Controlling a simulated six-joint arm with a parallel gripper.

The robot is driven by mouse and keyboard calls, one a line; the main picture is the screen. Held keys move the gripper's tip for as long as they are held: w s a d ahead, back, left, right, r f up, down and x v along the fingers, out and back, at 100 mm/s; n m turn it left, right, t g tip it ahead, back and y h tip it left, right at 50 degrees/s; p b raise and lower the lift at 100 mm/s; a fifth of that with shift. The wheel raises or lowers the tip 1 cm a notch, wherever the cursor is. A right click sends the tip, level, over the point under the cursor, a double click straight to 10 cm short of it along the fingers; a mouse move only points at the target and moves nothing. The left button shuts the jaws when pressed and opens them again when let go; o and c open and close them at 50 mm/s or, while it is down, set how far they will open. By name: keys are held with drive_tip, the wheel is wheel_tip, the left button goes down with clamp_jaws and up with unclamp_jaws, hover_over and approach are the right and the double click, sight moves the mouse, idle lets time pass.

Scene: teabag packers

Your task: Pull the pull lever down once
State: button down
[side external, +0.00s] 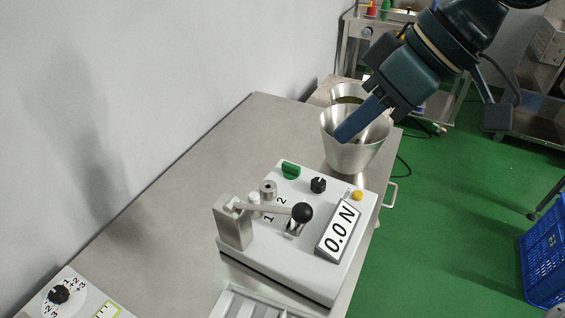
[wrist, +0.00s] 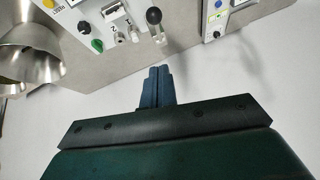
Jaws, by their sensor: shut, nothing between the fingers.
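The pull lever is a grey bar ending in a black ball knob (side external: 302,212), mounted on a metal block (side external: 232,224) on the white control box (side external: 285,262). In the side view the bar looks close to level, with the knob over the box top. The knob also shows in the wrist view (wrist: 160,39), beyond my fingertips. My gripper (side external: 342,133) is shut and empty. Its blue fingers lie together and overlap the metal funnel in the side view, above and to the right of the lever. In the wrist view my gripper (wrist: 158,68) is apart from the knob.
The box carries a green switch (side external: 291,170), a black dial (side external: 318,185), a yellow button (side external: 358,195) and a display reading 0.0 N (side external: 339,230). Metal funnels (side external: 350,160) stand behind it. Another control box (side external: 85,305) sits front left.

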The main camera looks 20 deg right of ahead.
hover_over(307, 206)
drive_tip(key=w, duration=0.1)
drive_tip(key=f, duration=0.7)
drive_tip(key=shift+w+d+f, duration=0.1)
drive_tip(key=shift+d+f, duration=0.2)
drive_tip(key=f, duration=0.3)
drive_tip(key=shift+s, duration=0.35)
drive_tip(key=shift+s+f, duration=0.2)
drive_tip(key=shift+f, duration=0.35)
drive_tip(key=shift+f, duration=0.1)
drive_tip(key=shift+s+d+f, duration=0.25)
drive_tip(key=shift+s+f, duration=0.1)
drive_tip(key=shift+f, duration=0.25)
drive_tip(key=shift+s+d+f, duration=0.35)
drive_tip(key=shift+s+f, duration=0.05)
drive_tip(key=shift+f, duration=1.65)
drive_tip(key=shift+s+d+f, duration=0.35)
drive_tip(key=shift+f, duration=1.75)
drive_tip(key=shift+s+d+f, duration=0.35)
drive_tip(key=shift+s+f, duration=0.05)
drive_tip(key=shift+f, duration=1.65)
drive_tip(key=shift+r, duration=0.15)
